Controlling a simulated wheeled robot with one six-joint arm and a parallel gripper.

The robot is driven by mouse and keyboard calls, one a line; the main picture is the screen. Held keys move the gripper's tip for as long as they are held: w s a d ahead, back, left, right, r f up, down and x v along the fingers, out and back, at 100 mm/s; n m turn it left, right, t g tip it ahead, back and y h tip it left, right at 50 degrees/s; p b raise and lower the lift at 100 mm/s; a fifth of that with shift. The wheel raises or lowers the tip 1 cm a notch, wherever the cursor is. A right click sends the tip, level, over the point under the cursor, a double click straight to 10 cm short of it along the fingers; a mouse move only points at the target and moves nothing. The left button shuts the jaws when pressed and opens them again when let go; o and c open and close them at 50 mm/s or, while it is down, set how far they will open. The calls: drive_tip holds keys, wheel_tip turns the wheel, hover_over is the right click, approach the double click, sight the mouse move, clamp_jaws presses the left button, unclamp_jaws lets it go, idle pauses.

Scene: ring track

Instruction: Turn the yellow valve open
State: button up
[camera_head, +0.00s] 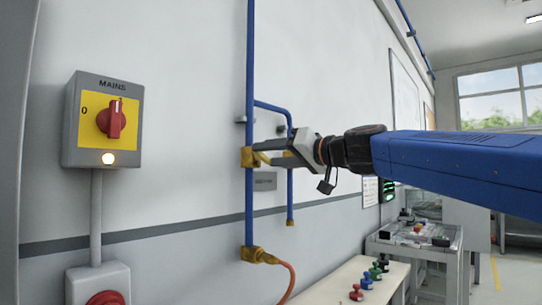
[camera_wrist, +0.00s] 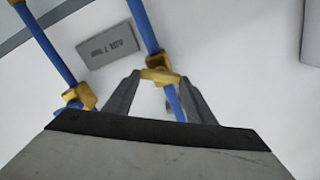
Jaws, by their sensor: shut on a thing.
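The yellow valve (camera_head: 247,157) sits on a vertical blue pipe on the white wall. It also shows in the wrist view (camera_wrist: 157,62), where its yellow handle (camera_wrist: 160,76) lies across the blue pipe. My gripper (camera_head: 262,153) reaches in from the right at the valve. In the wrist view my gripper's grey fingers (camera_wrist: 158,88) stand on either side of the handle, shut on it. The fingers partly hide the handle in the head view, so its angle is hard to tell there.
A grey label plate (camera_wrist: 108,45) is beside the pipe. A second yellow fitting (camera_wrist: 75,98) is nearby. A mains switch box (camera_head: 103,120) hangs at left. An orange hose (camera_head: 287,276) leaves the lower fitting (camera_head: 257,255). A bench (camera_head: 345,285) with coloured knobbed pieces stands below right.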

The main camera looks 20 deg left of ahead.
drive_tip(key=m, duration=0.6)
drive_tip(key=shift+w+f, duration=0.1)
drive_tip(key=shift+f, duration=0.05)
drive_tip(key=m, duration=0.6)
drive_tip(key=shift+d+f, duration=0.1)
drive_tip(key=shift+f, duration=0.05)
idle(0.3)
drive_tip(key=o, duration=1)
drive_tip(key=shift+o, duration=0.2)
drive_tip(key=shift+d, duration=0.1)
drive_tip(key=v, duration=1.7)
drive_tip(key=shift+d, duration=0.1)
